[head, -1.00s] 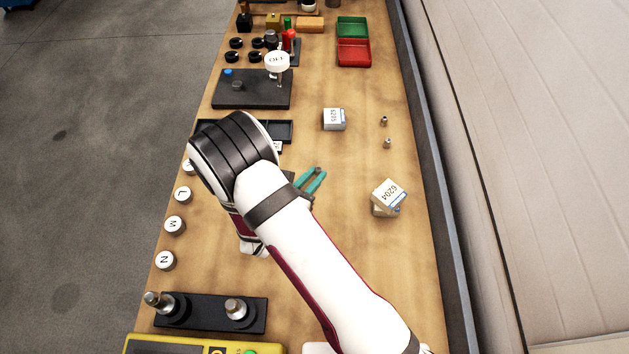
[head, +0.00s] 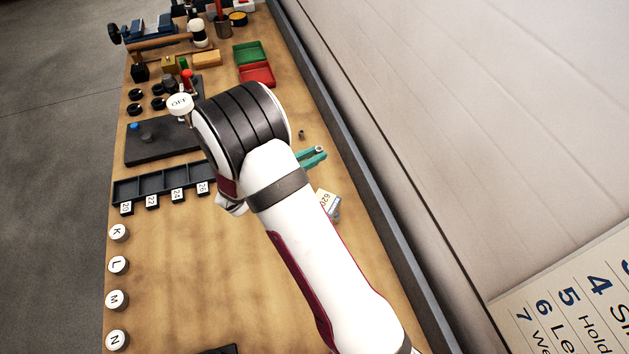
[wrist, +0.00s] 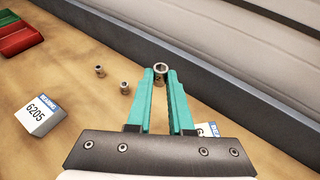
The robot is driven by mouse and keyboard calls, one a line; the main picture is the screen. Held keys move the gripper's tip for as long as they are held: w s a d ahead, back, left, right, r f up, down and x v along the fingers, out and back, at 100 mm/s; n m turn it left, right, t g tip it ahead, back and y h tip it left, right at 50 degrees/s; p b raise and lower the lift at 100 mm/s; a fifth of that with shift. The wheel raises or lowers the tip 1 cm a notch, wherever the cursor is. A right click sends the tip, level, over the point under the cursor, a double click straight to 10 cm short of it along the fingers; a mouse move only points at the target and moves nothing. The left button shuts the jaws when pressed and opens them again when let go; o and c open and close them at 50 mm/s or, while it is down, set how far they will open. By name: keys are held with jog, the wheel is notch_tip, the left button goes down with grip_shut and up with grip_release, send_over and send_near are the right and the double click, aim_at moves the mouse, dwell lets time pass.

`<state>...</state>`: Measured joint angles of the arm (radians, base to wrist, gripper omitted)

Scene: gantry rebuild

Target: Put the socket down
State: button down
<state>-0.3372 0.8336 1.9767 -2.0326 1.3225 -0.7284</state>
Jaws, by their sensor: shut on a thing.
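My gripper (wrist: 161,78) has teal fingers and is shut on a small metal socket (wrist: 160,69). The socket is at the fingertips, with its round open end showing. In the head view, the gripper (head: 318,154) reaches out from behind my wrist, near the right side of the bench (head: 190,240), with the socket (head: 320,149) at its tip. I cannot tell whether the socket touches the wood. Two other small metal cylinders (wrist: 99,71) (wrist: 125,88) stand on the wood, left of the fingers in the wrist view.
A white 6205 box (wrist: 38,114) stands left of the gripper. A box stack (head: 327,203) is close to the fingers, partly hidden. A dark raised edge (head: 362,185) runs along the right. A black slotted tray (head: 165,184) and lettered white caps (head: 118,265) are on the left.

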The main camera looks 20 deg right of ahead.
jog(key=shift+m, duration=0.3)
jog(key=f, duration=1)
jog(key=shift+w+d+f, duration=0.1)
jog(key=shift+w+f, duration=0.05)
jog(key=shift+w, duration=0.1)
jog(key=shift+f, duration=0.1)
jog(key=c, duration=0.8)
grip_release()
